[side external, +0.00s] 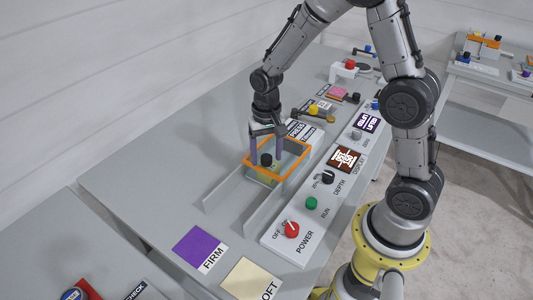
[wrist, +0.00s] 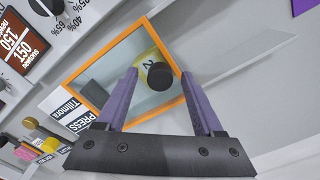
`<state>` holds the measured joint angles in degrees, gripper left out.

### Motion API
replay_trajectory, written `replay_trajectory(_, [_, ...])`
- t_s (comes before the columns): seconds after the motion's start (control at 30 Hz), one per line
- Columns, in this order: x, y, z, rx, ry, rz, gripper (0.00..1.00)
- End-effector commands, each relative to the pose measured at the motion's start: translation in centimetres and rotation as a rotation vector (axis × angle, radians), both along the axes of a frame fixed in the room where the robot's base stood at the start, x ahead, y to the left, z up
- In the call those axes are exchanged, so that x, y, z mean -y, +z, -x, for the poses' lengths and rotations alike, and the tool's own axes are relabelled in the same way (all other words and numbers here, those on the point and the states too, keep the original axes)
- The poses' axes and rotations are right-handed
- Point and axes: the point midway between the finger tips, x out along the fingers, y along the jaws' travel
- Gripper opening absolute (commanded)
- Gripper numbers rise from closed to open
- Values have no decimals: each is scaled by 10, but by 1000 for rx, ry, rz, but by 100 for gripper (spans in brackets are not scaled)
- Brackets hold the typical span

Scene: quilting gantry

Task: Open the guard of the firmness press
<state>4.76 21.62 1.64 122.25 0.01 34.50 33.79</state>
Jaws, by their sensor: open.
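The press guard is a clear panel in an orange frame (side external: 297,164); its frame also shows in the wrist view (wrist: 92,60). It lies flat over the press, which carries a label (wrist: 70,125) reading PRESS. A dark round knob (wrist: 161,76) sits near one edge of the frame; it also shows in the side view (side external: 266,160). A yellow piece marked 2 (wrist: 148,62) is beside and partly behind the knob. My gripper (wrist: 159,74) is open, pointing down over the guard. Its purple fingers stand on either side of the knob, with gaps; contact cannot be told.
A control panel (side external: 272,247) with a red power knob (side external: 291,229), green run button (side external: 311,203), depth dial (side external: 327,177) and display (side external: 346,159) runs alongside. Low grey rails (side external: 262,212) extend from the press. Purple FIRM (side external: 200,248) and cream SOFT (side external: 252,280) pads lie at the front.

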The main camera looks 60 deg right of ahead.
Motion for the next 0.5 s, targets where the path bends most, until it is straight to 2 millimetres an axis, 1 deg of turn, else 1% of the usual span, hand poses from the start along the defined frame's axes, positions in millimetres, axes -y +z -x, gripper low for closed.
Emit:
replay_trajectory(0.17, [0,0,0,0,0,0,69])
replay_trajectory(0.3, [0,0,0,0,0,0,44])
replay_trajectory(0.37, [0,0,0,0,0,0,33])
replay_trajectory(0.4, [0,0,0,0,0,0,26])
replay_trajectory(0.47, [0,0,0,0,0,0,15])
replay_trajectory(0.5, [0,0,0,0,0,0,8])
